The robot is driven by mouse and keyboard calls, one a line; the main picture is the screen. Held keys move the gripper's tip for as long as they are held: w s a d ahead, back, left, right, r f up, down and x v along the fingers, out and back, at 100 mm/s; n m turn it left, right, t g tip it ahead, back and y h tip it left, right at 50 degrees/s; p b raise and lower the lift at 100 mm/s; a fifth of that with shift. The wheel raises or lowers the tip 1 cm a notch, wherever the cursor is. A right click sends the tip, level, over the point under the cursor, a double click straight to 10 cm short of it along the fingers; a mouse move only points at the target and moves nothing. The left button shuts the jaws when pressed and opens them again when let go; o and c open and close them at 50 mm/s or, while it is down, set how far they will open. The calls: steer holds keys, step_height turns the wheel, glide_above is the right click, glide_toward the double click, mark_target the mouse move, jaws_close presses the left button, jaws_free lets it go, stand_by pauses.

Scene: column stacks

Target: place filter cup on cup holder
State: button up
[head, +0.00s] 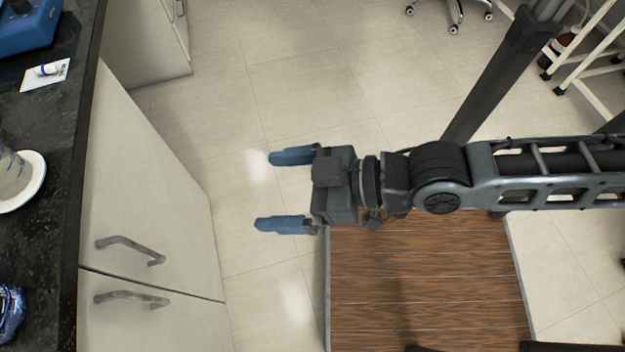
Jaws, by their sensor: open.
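My gripper (270,191) is open and empty, its two blue fingers pointing left over the tiled floor, to the right of the counter. At the left edge, a translucent cup-like thing (10,174) stands on a round white base (33,185) on the dark counter. It is cut off by the frame, and I cannot tell whether it is the filter cup. I cannot make out a cup holder for certain. My gripper is well apart from everything on the counter.
The dark counter (62,120) runs along the left above white cabinets (140,180) with protruding handles (130,248). A blue device (25,25), a white card (45,74) and a blue object (10,315) lie on it. Open floor separates gripper and cabinets.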

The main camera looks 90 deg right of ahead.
steer(key=s+a+r+n+y, duration=0.1)
steer(key=s+r, duration=0.3)
steer(key=shift+s+a+t, duration=0.3)
steer(key=shift+s+a, duration=0.05)
